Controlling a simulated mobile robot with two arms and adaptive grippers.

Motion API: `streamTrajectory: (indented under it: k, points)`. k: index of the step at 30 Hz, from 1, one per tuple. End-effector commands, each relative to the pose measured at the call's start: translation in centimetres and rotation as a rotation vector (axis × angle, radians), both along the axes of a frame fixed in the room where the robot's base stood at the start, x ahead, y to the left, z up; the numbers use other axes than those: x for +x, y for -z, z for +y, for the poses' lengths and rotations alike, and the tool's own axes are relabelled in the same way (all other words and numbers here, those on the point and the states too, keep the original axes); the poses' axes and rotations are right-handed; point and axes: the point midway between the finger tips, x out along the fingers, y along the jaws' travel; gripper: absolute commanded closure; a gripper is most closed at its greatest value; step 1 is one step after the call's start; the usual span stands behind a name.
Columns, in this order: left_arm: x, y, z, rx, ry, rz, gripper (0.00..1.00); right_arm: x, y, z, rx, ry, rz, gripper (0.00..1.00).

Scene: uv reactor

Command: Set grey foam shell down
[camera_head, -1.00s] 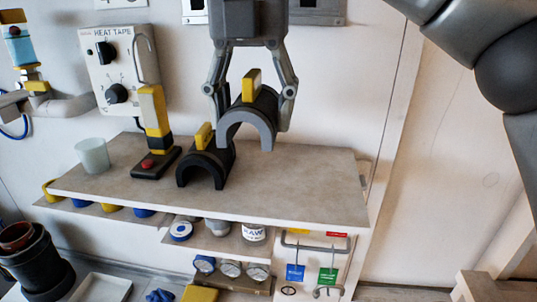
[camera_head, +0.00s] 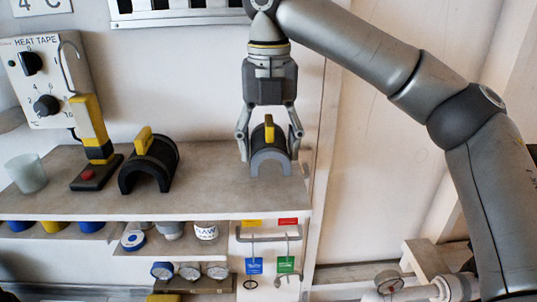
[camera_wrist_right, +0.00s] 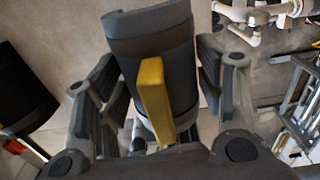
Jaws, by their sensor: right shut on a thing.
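The grey foam shell (camera_head: 270,162) is a half-round arch with a yellow grip on top. It is at the right part of the shelf top (camera_head: 215,190), upright, with its open side down. Its feet are at or very near the surface; I cannot tell if they touch. My right gripper (camera_head: 269,148) comes from above and is shut on the shell, a finger on each side. The right wrist view shows the shell (camera_wrist_right: 150,30) and its yellow grip between the fingers. My left gripper is not in view.
A black shell (camera_head: 150,165) with a yellow grip stands to the left. Further left are a yellow-and-black tool on a base with a red button (camera_head: 90,175) and a frosted cup (camera_head: 27,173). Hooks with tags (camera_head: 270,265) hang below the shelf's right end. The wall is close behind.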

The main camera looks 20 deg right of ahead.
Motion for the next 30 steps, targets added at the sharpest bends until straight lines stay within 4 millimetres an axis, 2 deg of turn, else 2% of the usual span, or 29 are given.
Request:
streamTrajectory:
  k: [1, 6, 20, 21, 24, 25, 30]
  points:
    - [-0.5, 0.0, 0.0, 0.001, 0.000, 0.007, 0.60, -0.1, 0.9, 0.1, -0.001, -0.004, 0.005, 0.58]
    - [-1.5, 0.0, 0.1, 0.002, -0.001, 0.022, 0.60, -0.1, 2.5, 0.1, 0.001, -0.001, 0.004, 0.58]
    - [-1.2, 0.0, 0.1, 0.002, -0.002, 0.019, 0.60, -0.1, 3.1, 0.1, 0.001, 0.001, 0.002, 0.58]
    - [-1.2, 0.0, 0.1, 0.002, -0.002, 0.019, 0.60, -0.1, 3.1, 0.1, 0.001, 0.001, 0.002, 0.33]
    - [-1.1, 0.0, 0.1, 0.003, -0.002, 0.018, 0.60, -0.1, 3.0, 0.1, 0.001, 0.001, 0.002, 0.20]
    - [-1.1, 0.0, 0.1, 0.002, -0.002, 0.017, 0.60, -0.1, 3.0, 0.1, 0.001, 0.001, 0.002, 0.17]
    - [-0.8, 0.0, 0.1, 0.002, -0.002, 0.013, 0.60, -0.1, 3.0, 0.1, 0.001, 0.001, 0.002, 0.17]
